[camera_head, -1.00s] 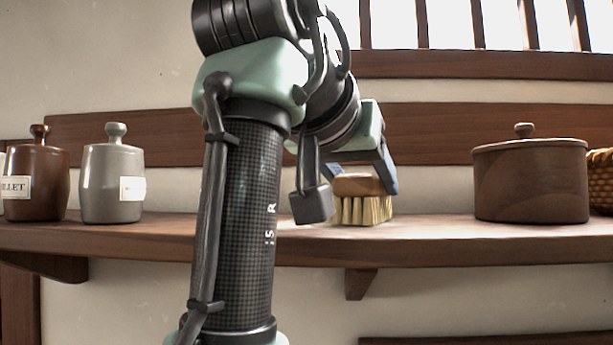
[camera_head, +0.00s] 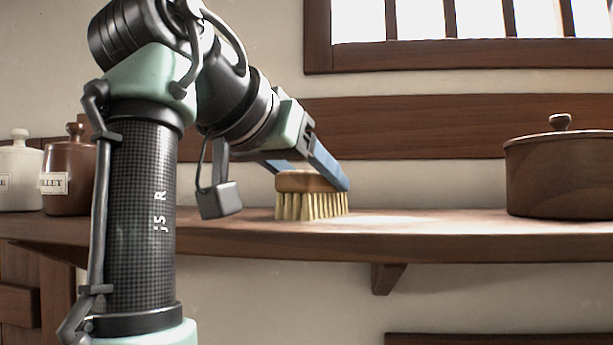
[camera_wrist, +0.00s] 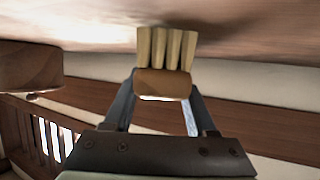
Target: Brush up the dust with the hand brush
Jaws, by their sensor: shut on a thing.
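The hand brush has a brown wooden back and pale bristles, and shows in the head view (camera_head: 311,205) on the wall shelf (camera_head: 460,232). My gripper (camera_head: 316,178) is shut on its wooden back from above. In the wrist view, the brush (camera_wrist: 163,84) sits between the two fingers of my gripper (camera_wrist: 162,92). The bristles point down, and their tips appear to touch the shelf top. A pale patch (camera_head: 410,219) lies on the shelf right of the brush; I cannot tell whether it is dust or light.
A lidded dark wooden pot (camera_head: 562,178) stands on the shelf at right. A brown labelled jar (camera_head: 68,180) and a white jar (camera_head: 20,180) stand at left. The shelf between brush and pot is clear. A barred window (camera_head: 460,25) is above.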

